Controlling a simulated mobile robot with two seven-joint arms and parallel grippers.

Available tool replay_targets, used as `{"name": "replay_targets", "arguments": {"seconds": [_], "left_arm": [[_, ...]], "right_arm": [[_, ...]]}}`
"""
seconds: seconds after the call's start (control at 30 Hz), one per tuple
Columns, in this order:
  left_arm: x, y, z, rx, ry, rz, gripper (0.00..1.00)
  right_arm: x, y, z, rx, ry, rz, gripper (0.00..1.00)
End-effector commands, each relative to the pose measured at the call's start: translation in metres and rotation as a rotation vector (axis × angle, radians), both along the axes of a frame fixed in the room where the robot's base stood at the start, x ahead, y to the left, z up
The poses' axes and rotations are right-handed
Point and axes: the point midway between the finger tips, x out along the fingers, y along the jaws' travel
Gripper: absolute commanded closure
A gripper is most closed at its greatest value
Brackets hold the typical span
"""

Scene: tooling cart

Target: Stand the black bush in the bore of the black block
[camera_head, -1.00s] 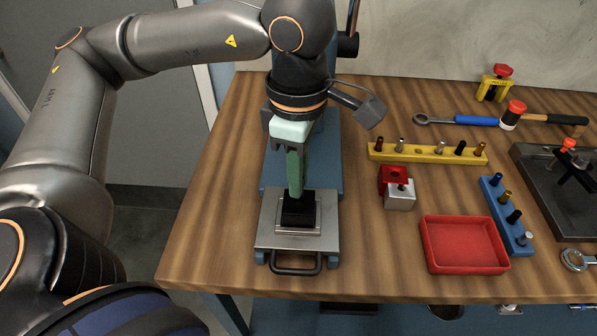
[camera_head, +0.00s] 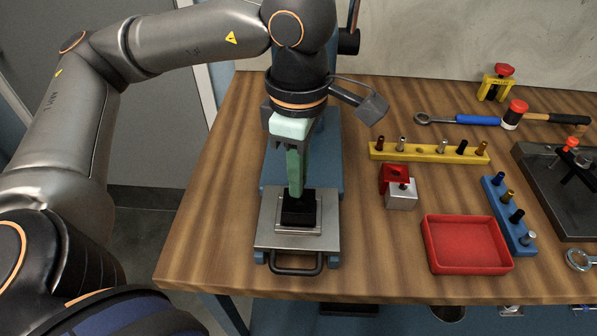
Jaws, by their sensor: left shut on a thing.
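The black block (camera_head: 299,216) sits on a light metal plate on the blue press at the left of the bench. My left gripper (camera_head: 297,194) points straight down over it, its green fingers shut with their tips at the top of the block. The fingers hide the block's bore and nearly all of what they hold, which I take to be the black bush. I cannot tell how deep it sits in the bore. My right gripper is not in view.
A yellow rack (camera_head: 400,153) with several bushes and one empty hole stands to the right. A red and silver block pair (camera_head: 401,199), a red tray (camera_head: 467,245) and a blue rack (camera_head: 507,222) are nearby. Bare wood lies left of the press.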

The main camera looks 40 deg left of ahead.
Motion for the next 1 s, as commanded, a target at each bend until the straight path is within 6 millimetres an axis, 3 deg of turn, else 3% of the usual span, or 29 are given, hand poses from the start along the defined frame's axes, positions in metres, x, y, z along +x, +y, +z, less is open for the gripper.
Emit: {"name": "replay_targets", "arguments": {"seconds": [1.0], "left_arm": [[0.0, 0.0, -0.007, 0.0, 0.0, 0.0, 1.0]], "right_arm": [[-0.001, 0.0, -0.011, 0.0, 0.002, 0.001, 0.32]]}}
